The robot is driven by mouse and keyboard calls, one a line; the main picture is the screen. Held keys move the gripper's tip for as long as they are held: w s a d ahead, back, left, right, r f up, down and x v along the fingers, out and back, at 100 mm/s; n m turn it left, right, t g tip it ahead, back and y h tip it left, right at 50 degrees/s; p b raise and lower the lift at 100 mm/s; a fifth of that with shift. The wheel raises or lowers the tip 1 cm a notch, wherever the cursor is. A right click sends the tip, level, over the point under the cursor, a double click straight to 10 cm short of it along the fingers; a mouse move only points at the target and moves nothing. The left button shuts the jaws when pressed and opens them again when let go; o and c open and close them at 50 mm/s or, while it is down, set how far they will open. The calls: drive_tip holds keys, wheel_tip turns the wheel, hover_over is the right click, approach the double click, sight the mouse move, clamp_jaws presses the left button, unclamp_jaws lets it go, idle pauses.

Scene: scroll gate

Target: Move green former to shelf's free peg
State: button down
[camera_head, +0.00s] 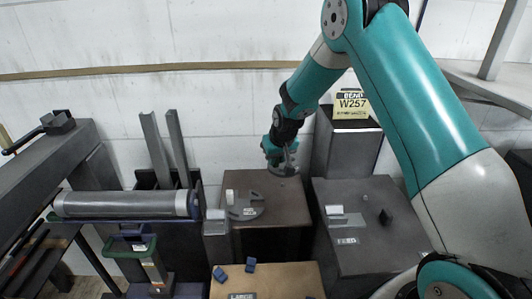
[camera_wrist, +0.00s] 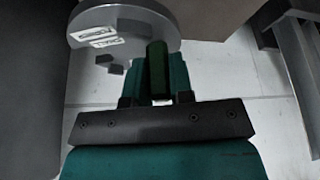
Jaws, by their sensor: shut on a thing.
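My gripper (camera_head: 281,150) is shut on the former, a grey disc (camera_head: 284,171) held in the air above the back part of a brown-topped block (camera_head: 290,205). In the wrist view my gripper (camera_wrist: 158,75) has its teal fingers on either side of the former's dark green upright grip (camera_wrist: 156,67). The disc (camera_wrist: 150,30) has two white labels and extends beyond the fingers. A second grey disc former (camera_head: 246,212) with a pale upright grip (camera_head: 229,197) lies on the brown top. I cannot tell which surface is the shelf, and no free peg is clear.
Right of the brown block stands a dark block (camera_head: 370,245) labelled FEED, with small metal pieces on top. A tall box with a yellow W257 sign (camera_head: 351,104) stands behind. A grey roller machine (camera_head: 125,204) is left. A LARGE-labelled tan block (camera_head: 285,281) is in front.

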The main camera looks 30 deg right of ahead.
drive_tip(key=shift+w+d+f, duration=0.2)
drive_tip(key=shift+w+f, duration=0.05)
drive_tip(key=shift+f, duration=0.05)
drive_tip(key=shift+a+f+b, duration=0.2)
drive_tip(key=shift+f+b, duration=0.9)
drive_tip(key=shift+f, duration=0.25)
drive_tip(key=shift+f+b, duration=1.25)
drive_tip(key=shift+f, duration=0.7)
drive_tip(key=shift+s+f, duration=0.1)
drive_tip(key=shift+f, duration=0.15)
drive_tip(key=c, duration=0.9)
unclamp_jaws()
drive_tip(key=shift+f, duration=0.1)
drive_tip(key=v, duration=1.7)
drive_tip(key=shift+s+r+b, duration=0.15)
drive_tip(key=shift+r+b, duration=0.1)
drive_tip(key=shift+b, duration=0.05)
